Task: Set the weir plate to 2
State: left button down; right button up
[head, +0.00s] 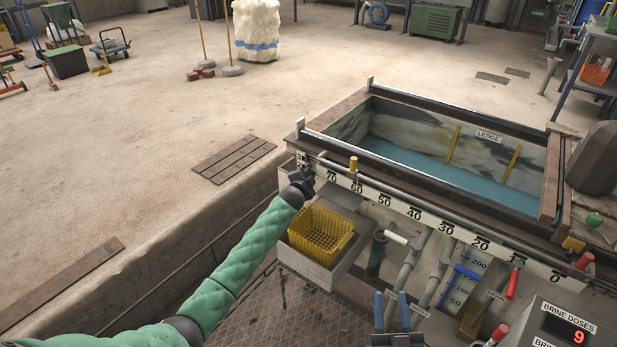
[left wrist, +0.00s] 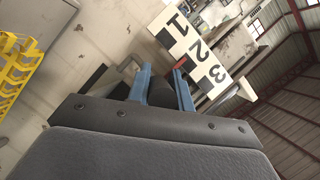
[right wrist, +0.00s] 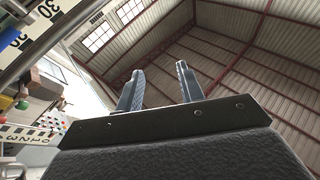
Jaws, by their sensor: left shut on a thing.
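My left gripper (head: 307,174) is at the far left end of the tank's front rail, by the high end of the long number scale. In the left wrist view its blue fingers (left wrist: 162,84) are shut on a dark handle (left wrist: 161,94), mostly hidden between them. A white plate with 1, 2 and 3 (left wrist: 203,54) is just beyond the fingers. A small red mark (left wrist: 180,66) lies near its lower edge, close to the 2; its exact reading is unclear. I cannot clearly make out the weir plate itself. My right gripper (head: 392,308) is open and empty, low in the head view.
The tank (head: 440,160) holds blue-green water. Its front scale (head: 415,214) carries a yellow marker (head: 353,165). A yellow basket (head: 320,233) sits below my left gripper. Red handles (head: 512,284), a blue-handled valve (head: 466,271) and a display reading 9 (head: 570,331) are at right.

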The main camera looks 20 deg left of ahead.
pick_arm(q)
jog(key=shift+r, duration=0.45)
pick_arm(e)
jog(key=f+g, duration=0.1)
jog(key=f, duration=0.1)
jog(key=f+g, duration=0.1)
jog(key=f, duration=0.2)
jog(key=shift+w+a+f, duration=0.15)
jog(key=shift+a+f, duration=0.05)
jog(key=shift+f, duration=0.1)
pick_arm(q)
jog(key=c, duration=1.3)
grip_release()
jog(key=shift+o, duration=0.2)
jog(key=shift+s+p, duration=0.3)
jog(key=shift+s, duration=0.25)
jog(key=v, duration=0.6)
jog(key=shift+s+p, duration=0.25)
jog(key=shift+p, duration=0.15)
pick_arm(e)
notch_tip(320, 180, down, 12)
jog(key=s+g+h, duration=0.1)
jog(key=s+g, duration=0.1)
jog(key=g, duration=0.2)
jog(key=shift+f, duration=0.25)
pick_arm(q)
jog(key=shift+r, duration=0.15)
pick_arm(e)
jog(key=shift+s+a, duration=0.1)
jog(key=shift+s, duration=0.05)
